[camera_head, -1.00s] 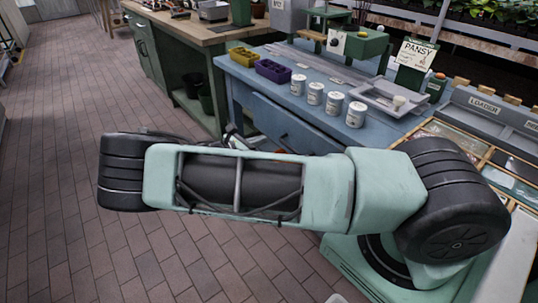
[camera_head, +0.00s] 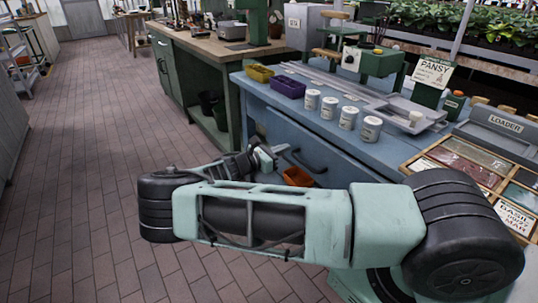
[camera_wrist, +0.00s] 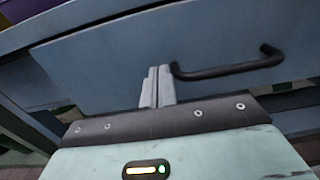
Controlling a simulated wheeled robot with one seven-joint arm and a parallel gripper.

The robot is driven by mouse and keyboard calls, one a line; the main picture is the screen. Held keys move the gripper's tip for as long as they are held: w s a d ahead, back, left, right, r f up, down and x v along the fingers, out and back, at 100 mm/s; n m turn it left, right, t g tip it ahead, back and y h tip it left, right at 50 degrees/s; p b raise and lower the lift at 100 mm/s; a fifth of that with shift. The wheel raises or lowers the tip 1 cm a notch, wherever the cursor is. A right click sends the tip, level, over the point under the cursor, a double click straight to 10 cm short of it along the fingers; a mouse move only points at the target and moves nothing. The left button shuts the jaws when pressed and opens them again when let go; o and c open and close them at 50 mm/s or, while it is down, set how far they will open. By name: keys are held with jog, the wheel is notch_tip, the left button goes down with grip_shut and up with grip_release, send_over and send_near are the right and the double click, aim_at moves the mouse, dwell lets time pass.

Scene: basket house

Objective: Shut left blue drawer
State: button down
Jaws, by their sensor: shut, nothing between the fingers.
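The blue drawer front (camera_head: 325,158) is on the near side of the blue bench, with a dark handle (camera_head: 306,163). In the wrist view the drawer front (camera_wrist: 215,45) fills the upper picture, with its black bar handle (camera_wrist: 230,69) to the right of my fingers. My gripper (camera_wrist: 159,70) is shut and empty, fingertips together, in front of the drawer face just left of the handle. In the head view my gripper (camera_head: 272,153) shows beyond my forearm, beside the drawer. I cannot tell whether the fingertips touch the drawer or how far it stands out.
On the blue bench top (camera_head: 300,108) stand several white tubs (camera_head: 348,118), a purple bin (camera_head: 287,87) and a yellow bin (camera_head: 260,73). An orange bin (camera_head: 298,177) is below the drawer. A green bench (camera_head: 190,75) stands behind. The brick floor (camera_head: 90,110) at left is clear.

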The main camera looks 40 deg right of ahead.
aim_at(296, 143)
jog(key=shift+s+d, duration=0.1)
jog(key=shift+d, duration=1.25)
jog(key=shift+s+d+r+p, duration=0.1)
jog(key=shift+d+p, duration=0.2)
jog(key=shift+d, duration=2.1)
